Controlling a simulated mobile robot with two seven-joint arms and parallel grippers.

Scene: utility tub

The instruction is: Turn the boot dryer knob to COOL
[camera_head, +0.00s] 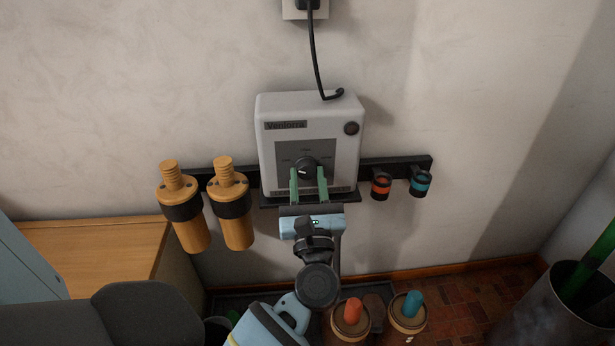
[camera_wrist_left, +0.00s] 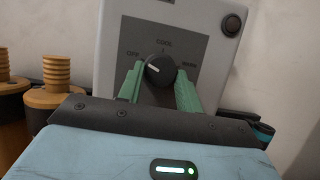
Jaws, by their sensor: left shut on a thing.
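The boot dryer (camera_head: 345,170) is a pale grey box on the wall with a dark control panel. Its black round knob (camera_head: 306,168) sits low on that panel; it also shows in the left wrist view (camera_wrist_left: 158,70). The labels around it read OFF at left, COOL at top and WARM at right. The knob's white pointer line lies towards the left, on the OFF side and away from COOL. My left gripper (camera_head: 308,180) has its green fingers on both sides of the knob, shut on it; the fingers (camera_wrist_left: 158,85) hide its lower sides. My right gripper is not in view.
Orange (camera_head: 381,184) and teal (camera_head: 420,182) ringed holders are at right. A black cord (camera_head: 316,55) runs up to a wall socket. A round dark button (camera_head: 351,128) sits at the dryer's upper right.

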